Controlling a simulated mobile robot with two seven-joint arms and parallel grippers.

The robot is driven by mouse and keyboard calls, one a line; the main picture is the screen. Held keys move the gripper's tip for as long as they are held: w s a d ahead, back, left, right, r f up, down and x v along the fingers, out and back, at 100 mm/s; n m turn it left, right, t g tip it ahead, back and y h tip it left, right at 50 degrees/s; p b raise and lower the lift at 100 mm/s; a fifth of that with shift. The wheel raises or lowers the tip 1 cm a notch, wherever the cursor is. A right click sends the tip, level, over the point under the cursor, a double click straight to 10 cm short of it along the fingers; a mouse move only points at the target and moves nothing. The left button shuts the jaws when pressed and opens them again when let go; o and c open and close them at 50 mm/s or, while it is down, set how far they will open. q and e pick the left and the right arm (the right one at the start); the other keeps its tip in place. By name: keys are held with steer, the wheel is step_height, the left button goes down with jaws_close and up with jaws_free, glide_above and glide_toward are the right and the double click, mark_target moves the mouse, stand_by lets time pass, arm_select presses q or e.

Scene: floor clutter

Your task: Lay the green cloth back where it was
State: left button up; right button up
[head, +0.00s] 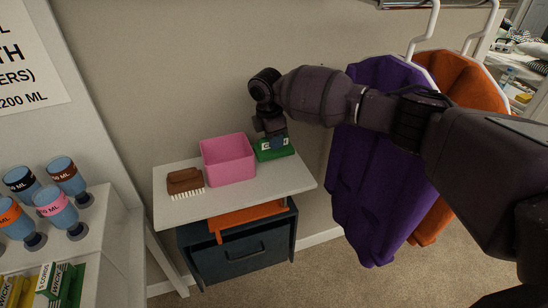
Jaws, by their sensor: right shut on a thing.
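A small green thing, which I take to be the green cloth (263,155), lies at the back right of the white tabletop (240,200), just right of a pink bin. It has pale marks on it and looks flat and folded; its details are too small to tell. My right gripper (274,139) reaches down over it from the right and is shut on it. The fingertips are small and partly dark against it. My left gripper is not in view.
The pink bin (228,160) and a brown brush (185,182) share the tabletop. An orange cloth (245,218) hangs over a dark drawer unit (240,258) below. Purple (365,190) and orange (460,85) garments hang at right. Blue bottles (60,208) stand on the left shelf.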

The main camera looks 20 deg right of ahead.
step_height(320, 180, down, 6)
steer(key=shift+f+b, duration=0.2)
steer(key=shift+b, duration=0.15)
steer(key=shift+f, duration=0.2)
steer(key=shift+f, duration=0.1)
steer(key=o, duration=0.9)
